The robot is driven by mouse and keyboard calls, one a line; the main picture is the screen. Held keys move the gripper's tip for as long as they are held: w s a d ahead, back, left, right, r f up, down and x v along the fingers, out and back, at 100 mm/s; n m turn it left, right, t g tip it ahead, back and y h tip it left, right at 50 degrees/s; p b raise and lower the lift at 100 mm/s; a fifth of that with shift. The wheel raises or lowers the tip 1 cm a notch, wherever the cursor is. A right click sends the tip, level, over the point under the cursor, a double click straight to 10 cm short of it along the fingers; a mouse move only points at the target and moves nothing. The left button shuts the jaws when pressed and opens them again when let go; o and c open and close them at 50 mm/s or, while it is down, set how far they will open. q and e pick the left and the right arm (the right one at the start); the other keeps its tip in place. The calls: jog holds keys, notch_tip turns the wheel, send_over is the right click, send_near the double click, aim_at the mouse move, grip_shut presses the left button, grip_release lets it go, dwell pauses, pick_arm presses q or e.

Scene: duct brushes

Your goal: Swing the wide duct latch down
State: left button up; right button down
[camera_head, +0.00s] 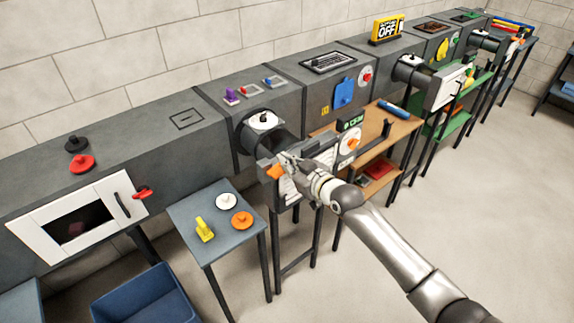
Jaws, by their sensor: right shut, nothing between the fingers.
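My right gripper (284,160) is shut and empty, its arm coming in from the lower right. Its fingertips are close to an orange latch (275,172) at the front of the dark round duct stub (270,137); I cannot tell whether they touch. A white slatted panel (290,190) behind the gripper is partly hidden by it. A red latch (142,192) sits at the right edge of the wide white-framed opening (50,218) on the left. I cannot tell which latch is the wide duct's. My left gripper is not in view.
A small grey table (230,249) holds a yellow piece (204,230), a white disc (226,201) and an orange disc (242,220). A blue bin (150,298) stands at lower left. A wooden-topped bench (385,128) stands behind my gripper. The floor at right is clear.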

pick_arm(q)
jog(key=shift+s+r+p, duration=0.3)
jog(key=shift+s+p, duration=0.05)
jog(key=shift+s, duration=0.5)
pick_arm(e)
jog(key=s+d+r, duration=0.4)
jog(key=s+r, duration=0.2)
jog(key=s, duration=0.2)
jog(key=shift+s+d, duration=0.3)
jog(key=shift+r, duration=0.15)
